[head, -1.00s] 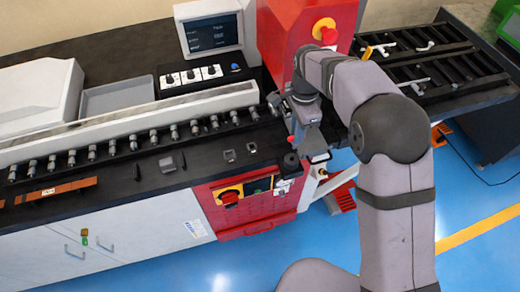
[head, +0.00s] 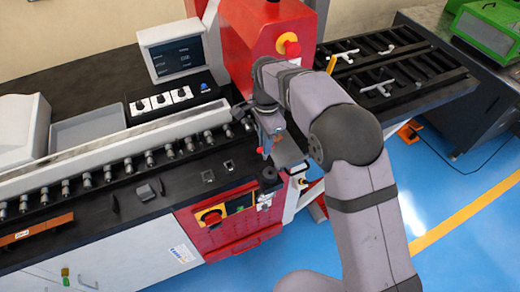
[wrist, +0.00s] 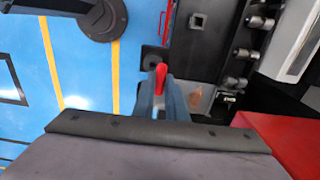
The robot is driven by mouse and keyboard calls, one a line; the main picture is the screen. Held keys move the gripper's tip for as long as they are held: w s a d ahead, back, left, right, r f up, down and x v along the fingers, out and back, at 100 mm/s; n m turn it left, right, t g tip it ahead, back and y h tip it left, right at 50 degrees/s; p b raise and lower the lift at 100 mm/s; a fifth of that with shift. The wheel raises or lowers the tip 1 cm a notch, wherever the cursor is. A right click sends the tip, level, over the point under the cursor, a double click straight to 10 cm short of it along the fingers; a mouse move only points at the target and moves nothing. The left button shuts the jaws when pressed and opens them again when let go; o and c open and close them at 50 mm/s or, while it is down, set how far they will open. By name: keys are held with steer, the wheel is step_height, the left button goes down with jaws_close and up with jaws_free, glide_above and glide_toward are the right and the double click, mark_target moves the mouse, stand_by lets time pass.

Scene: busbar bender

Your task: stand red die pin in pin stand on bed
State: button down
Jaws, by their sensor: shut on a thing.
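The red die pin (wrist: 160,78) is between the fingers of my gripper (wrist: 163,102) in the wrist view, its red end pointing away from the wrist. My gripper (head: 272,142) hangs over the right end of the black bed in the head view, with a small bit of the red pin (head: 262,150) showing at its side. A dark round piece (head: 268,174), which looks like the pin stand, sits at the bed's front right corner, just below the gripper. In the wrist view a dark square (wrist: 152,57) lies just beyond the pin's end. I cannot tell whether they touch.
The red machine head (head: 262,40) rises behind my arm. Orange bars (head: 37,229) lie far left.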

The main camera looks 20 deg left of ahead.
steer(key=s+a, duration=0.2)
steer(key=a, duration=1)
steer(key=shift+r+p, duration=0.3)
steer(key=shift+a+f, duration=0.1)
steer(key=shift+f, duration=0.05)
step_height(320, 180, down, 6)
steer(key=b, duration=0.3)
steer(key=shift+r, duration=0.25)
steer(key=shift+p, duration=1)
stand_by(1.8)
steer(key=shift+f+b, duration=0.95)
steer(key=shift+f, duration=1.05)
steer(key=c, duration=1.7)
jaws_free()
